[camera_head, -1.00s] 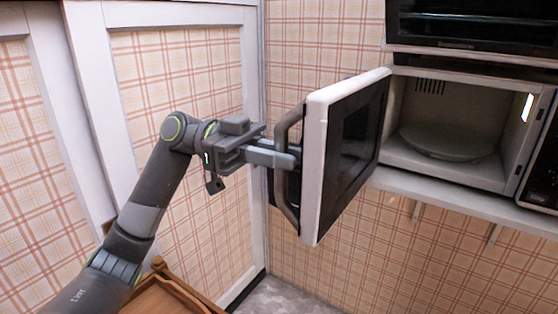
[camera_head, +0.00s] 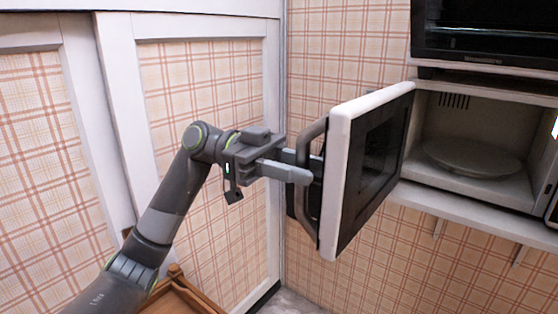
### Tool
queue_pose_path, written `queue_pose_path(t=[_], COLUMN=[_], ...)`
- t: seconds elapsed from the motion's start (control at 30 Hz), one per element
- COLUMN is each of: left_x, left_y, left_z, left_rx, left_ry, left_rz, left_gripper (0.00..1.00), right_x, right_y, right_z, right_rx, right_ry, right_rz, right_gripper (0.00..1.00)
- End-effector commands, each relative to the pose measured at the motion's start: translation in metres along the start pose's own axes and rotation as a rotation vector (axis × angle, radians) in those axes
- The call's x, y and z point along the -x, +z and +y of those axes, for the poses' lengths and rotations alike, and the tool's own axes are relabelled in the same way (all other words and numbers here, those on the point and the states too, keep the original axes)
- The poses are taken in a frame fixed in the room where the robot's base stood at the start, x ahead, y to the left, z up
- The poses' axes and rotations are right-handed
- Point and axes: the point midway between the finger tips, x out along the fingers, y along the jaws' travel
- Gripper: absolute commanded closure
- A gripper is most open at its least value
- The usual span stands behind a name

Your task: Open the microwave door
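The microwave (camera_head: 470,150) sits on a white shelf at the right with its door (camera_head: 375,160) swung wide open towards me. A round plate (camera_head: 472,158) shows inside its pale cavity. The door's dark curved handle (camera_head: 303,205) is on the door's left side. My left gripper (camera_head: 302,170) is at the handle, with one finger in front of the bar and the other partly hidden behind it. I cannot tell whether the fingers press on the bar. My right gripper is out of view.
A second dark appliance (camera_head: 485,35) stands above the microwave. White-framed plaid panels (camera_head: 205,110) are behind my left arm. A brown wooden piece of furniture (camera_head: 180,295) is low at the left, close under the arm. Free space lies below the open door.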

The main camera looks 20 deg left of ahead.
Motion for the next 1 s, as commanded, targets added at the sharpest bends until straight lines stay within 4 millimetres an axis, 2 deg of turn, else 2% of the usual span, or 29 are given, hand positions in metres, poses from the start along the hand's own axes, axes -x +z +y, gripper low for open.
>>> queue_pose_path(t=[0.17, 0.47, 0.7, 0.83, 1.0], left_x=[0.021, 0.091, 0.144, 0.160, 0.171], left_y=[0.002, 0.002, 0.001, 0.000, 0.000], left_z=[-0.001, -0.001, -0.001, 0.000, 0.000], left_rx=[0.003, 0.003, 0.002, 0.001, 0.000], left_ry=[-0.005, -0.008, -0.006, -0.003, -0.002], left_rz=[-0.002, -0.001, 0.001, 0.000, -0.001], left_gripper=[0.65, 0.65, 0.65, 0.65, 0.65], right_x=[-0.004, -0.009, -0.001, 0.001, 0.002], right_y=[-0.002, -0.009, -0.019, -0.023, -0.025], right_z=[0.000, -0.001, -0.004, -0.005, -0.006], right_rx=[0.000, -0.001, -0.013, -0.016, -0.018], right_ry=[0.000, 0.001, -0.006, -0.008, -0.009], right_rz=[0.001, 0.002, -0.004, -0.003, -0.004], right_gripper=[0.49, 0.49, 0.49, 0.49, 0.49])
